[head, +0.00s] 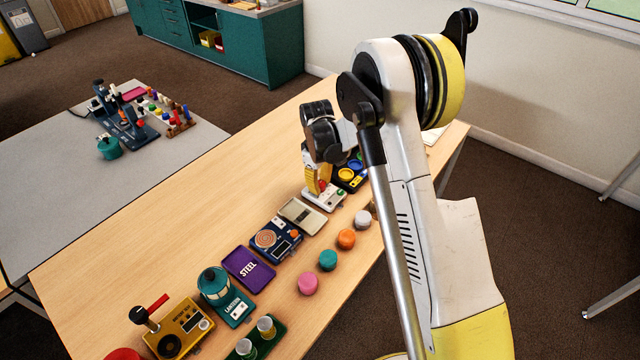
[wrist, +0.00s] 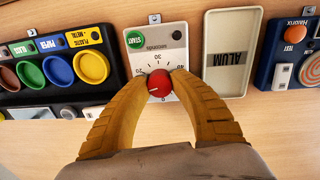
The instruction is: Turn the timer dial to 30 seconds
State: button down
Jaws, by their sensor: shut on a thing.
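A dark panel with coloured cups (wrist: 122,78) stands close on one side of the timer, and the pale ALUM tray (wrist: 232,12) on the other. Several coloured pucks (head: 346,239) line the table's near side. The table (head: 190,235) is clear behind the row.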

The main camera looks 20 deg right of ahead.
jog(key=m, duration=0.5)
jog(key=shift+m, duration=0.3)
jog(key=m, duration=0.4)
jog(key=shift+g, duration=0.3)
jog(key=m, duration=0.5)
jog(key=shift+a+m, duration=0.1)
jog(key=shift+m, duration=0.3)
jog(key=m, duration=0.4)
jog(key=shift+m+p, duration=0.3)
jog(key=shift+m, duration=0.1)
jog(key=c, duration=1.1)
grip_release()
jog(key=shift+o, duration=0.2)
jog(key=shift+r, duration=0.1)
